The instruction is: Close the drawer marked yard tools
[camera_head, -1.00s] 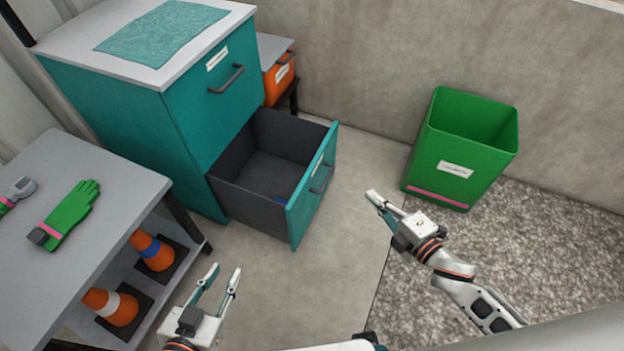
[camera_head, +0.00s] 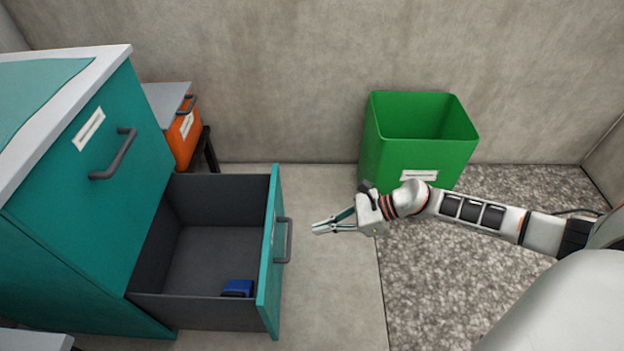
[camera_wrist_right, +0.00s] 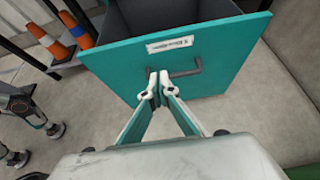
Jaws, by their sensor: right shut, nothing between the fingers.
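The lower teal drawer (camera_head: 270,260) stands pulled out of the teal cabinet (camera_head: 70,200). It has a dark handle (camera_head: 286,240) and a white label too small to read, which also shows on its front in the right wrist view (camera_wrist_right: 170,44). A small blue object (camera_head: 238,288) lies inside. My right gripper (camera_head: 316,227) is shut and empty, in front of the drawer's handle. In the right wrist view its fingertips (camera_wrist_right: 158,84) overlap the handle; contact cannot be told.
The cabinet's upper drawer (camera_head: 100,170) is shut. A green bin (camera_head: 390,160) stands by the back wall, behind my right arm. Orange cones (camera_wrist_right: 55,48) stand on a shelf. The floor before the drawer is clear.

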